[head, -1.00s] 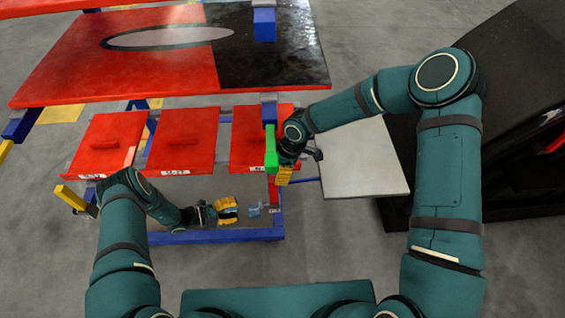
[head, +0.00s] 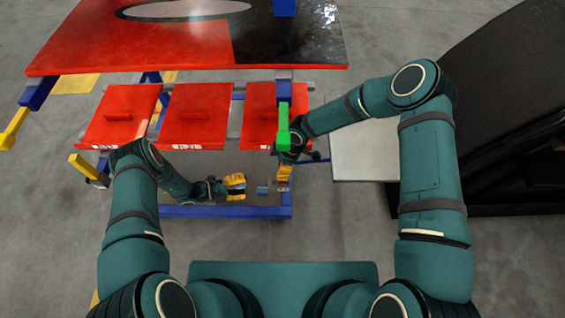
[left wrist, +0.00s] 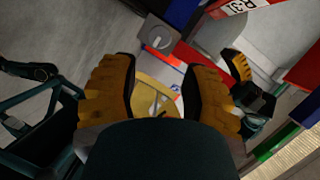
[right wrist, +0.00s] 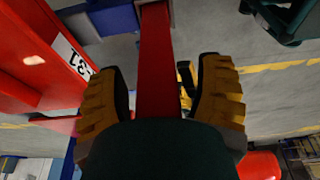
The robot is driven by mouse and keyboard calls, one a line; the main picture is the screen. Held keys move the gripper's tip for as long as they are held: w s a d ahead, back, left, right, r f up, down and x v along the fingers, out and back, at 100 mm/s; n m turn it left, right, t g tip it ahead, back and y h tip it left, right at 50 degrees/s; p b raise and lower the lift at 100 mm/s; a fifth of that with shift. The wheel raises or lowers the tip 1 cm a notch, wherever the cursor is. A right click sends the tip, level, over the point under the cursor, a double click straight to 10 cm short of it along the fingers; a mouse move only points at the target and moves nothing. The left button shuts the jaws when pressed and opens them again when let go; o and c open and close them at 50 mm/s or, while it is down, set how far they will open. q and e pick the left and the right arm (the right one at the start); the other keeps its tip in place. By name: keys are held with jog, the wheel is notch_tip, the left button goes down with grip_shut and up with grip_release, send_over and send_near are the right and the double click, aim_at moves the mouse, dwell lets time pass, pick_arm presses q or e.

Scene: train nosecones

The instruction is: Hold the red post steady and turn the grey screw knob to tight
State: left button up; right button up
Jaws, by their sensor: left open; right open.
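The red post shows in the right wrist view (right wrist: 155,65), running between the two fingers of my right gripper (right wrist: 160,95). The fingers are open on either side of it, apart from it. In the head view my right gripper (head: 284,172) hides most of the red post, below a green upright (head: 283,125). The grey screw knob (left wrist: 158,38), round with a raised bar, shows beyond the fingertips of my left gripper (left wrist: 160,85) in the left wrist view. My left gripper (head: 238,184) is open and empty, a short gap left of the knob's mount (head: 263,189).
Red panels (head: 195,115) lie on the frame behind my grippers, under a larger red and black panel (head: 180,45). A blue rail (head: 225,212) runs along the front. A pale board (head: 363,152) lies at right. My two grippers are close together.

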aim_at(271, 182)
grip_shut()
pick_arm(q)
jog(key=o, duration=0.3)
jog(key=shift+o, duration=0.2)
jog(key=w+d+m+g, duration=0.1)
jog(key=d+m, duration=0.2)
jog(key=m, duration=0.5)
jog(key=w+d+f+m+g+y, duration=0.1)
jog(key=d+m, duration=0.3)
jog(key=m, duration=0.5)
jog(key=d+f+m+g, duration=0.1)
jog(key=d+m+g, duration=0.1)
jog(key=m, duration=0.6)
jog(key=shift+w+d+y, duration=0.3)
jog(key=shift+w+d, duration=0.1)
jog(key=shift+d, duration=0.25)
pick_arm(e)
jog(key=shift+s, duration=0.1)
pick_arm(q)
jog(key=shift+r, duration=0.1)
grip_shut()
pick_arm(e)
jog(key=shift+d, duration=0.1)
